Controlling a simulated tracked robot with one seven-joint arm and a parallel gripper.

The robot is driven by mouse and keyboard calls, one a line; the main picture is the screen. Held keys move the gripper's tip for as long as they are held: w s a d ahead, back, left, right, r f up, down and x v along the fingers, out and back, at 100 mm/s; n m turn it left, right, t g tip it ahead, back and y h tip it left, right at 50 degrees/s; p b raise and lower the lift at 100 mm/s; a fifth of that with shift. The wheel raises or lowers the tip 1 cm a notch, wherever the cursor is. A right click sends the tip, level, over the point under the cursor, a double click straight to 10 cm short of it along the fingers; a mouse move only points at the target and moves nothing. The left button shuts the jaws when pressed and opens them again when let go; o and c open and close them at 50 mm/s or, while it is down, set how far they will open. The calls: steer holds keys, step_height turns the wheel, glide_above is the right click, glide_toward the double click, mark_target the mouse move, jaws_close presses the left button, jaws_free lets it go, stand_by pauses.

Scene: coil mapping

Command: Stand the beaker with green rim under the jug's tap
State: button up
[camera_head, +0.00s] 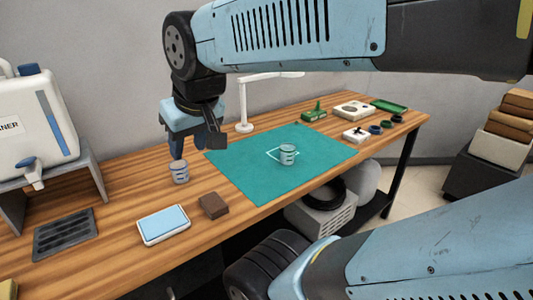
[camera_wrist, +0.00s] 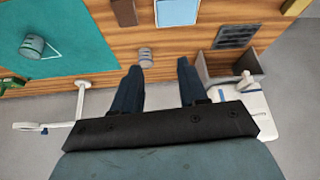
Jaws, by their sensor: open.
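One small clear beaker (camera_head: 180,172) stands upright on the bench just below my gripper (camera_head: 187,148); it also shows in the wrist view (camera_wrist: 146,56). A second beaker (camera_head: 287,156) stands inside the white outline on the green mat, and it shows at the left of the wrist view (camera_wrist: 33,45). I cannot tell the rim colour of either. My gripper is open and empty, its fingers (camera_wrist: 158,68) apart and pointing down. The white jug (camera_head: 28,120) with its tap (camera_head: 34,174) stands on a grey stand at the left.
A dark grate (camera_head: 65,234) lies in front of the stand (camera_head: 92,170). A blue-topped tray (camera_head: 164,224) and a brown block (camera_head: 213,206) lie near the front edge. The green mat (camera_head: 240,176) fills the middle. A white lamp (camera_head: 244,127) stands behind it.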

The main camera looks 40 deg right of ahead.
mark_target(293, 147)
steer(key=shift+o, duration=0.4)
